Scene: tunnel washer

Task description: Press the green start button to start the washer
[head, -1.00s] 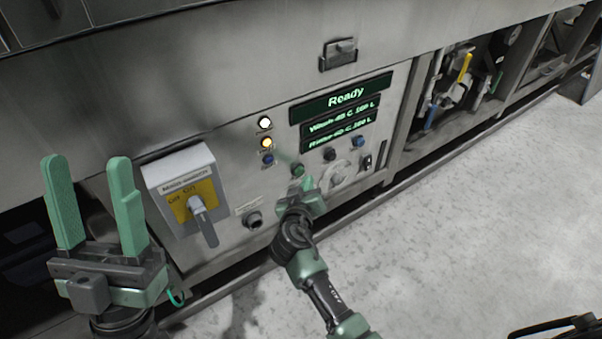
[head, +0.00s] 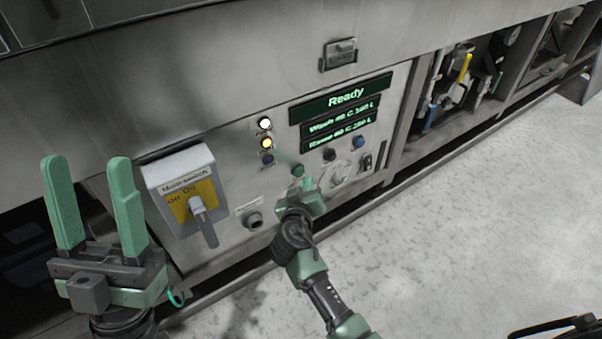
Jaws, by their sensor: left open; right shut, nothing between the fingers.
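The washer's control panel (head: 230,205) is in front of me. Its green start button (head: 298,170) sits below the displays, between a blue button on the left and a black one on the right. My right gripper (head: 307,184) is shut and empty, with its tips just below and very close to the green button. I cannot tell whether they touch it. The top display (head: 346,97) reads "Ready". My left gripper (head: 92,165) is open and empty, raised at the left, apart from the panel.
The main switch box (head: 185,185) with its grey handle sticks out between my two grippers. White and amber lamps (head: 266,143) are lit. A rotary knob (head: 340,173) is right of my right gripper. Pipes and valves (head: 455,85) stand in an open bay further right.

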